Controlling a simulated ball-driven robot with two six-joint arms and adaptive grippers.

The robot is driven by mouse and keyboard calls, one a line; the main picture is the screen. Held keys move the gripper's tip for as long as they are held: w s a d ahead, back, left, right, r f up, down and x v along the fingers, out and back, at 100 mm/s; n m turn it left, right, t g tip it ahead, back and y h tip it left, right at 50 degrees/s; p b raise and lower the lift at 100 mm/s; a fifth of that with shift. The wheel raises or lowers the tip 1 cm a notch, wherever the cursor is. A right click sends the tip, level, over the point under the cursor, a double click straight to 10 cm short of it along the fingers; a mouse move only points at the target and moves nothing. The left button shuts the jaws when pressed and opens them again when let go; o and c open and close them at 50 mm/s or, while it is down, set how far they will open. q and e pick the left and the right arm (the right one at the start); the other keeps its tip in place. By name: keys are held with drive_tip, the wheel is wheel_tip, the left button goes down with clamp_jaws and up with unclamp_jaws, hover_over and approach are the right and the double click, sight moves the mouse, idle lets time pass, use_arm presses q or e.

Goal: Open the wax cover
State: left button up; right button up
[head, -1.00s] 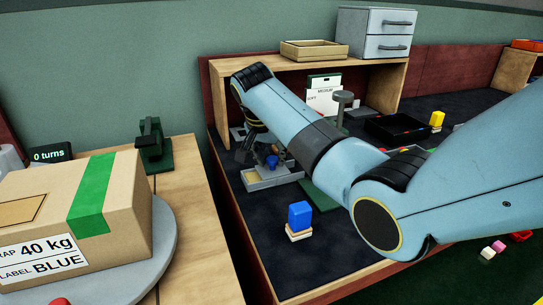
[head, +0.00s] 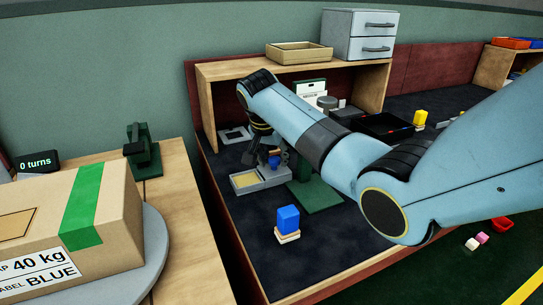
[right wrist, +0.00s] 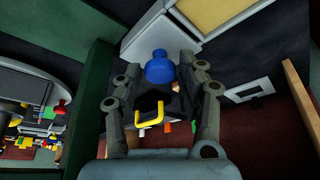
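The wax box is a small grey case (head: 263,184) with a yellow surface (head: 245,180) showing in its left part. A blue knob (head: 275,161) stands over its right part. My right gripper (head: 265,150) points down at this knob. In the right wrist view, the blue knob (right wrist: 158,68) sits between the fingertips of my right gripper (right wrist: 160,72), which look closed in around it. The yellow surface (right wrist: 212,14) lies uncovered beyond it. The contact itself is partly hidden. My left gripper is not in view.
A dark green stand (head: 318,193) is right beside the wax box. A blue block on a pale base (head: 288,222) stands in front. A wooden shelf (head: 232,72) rises behind. A carton (head: 112,200) rests on a turntable at the left. The dark mat in front is mostly clear.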

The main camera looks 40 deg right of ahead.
drive_tip(key=shift+o, duration=1)
drive_tip(key=v, duration=1.2)
drive_tip(key=shift+s, duration=0.15)
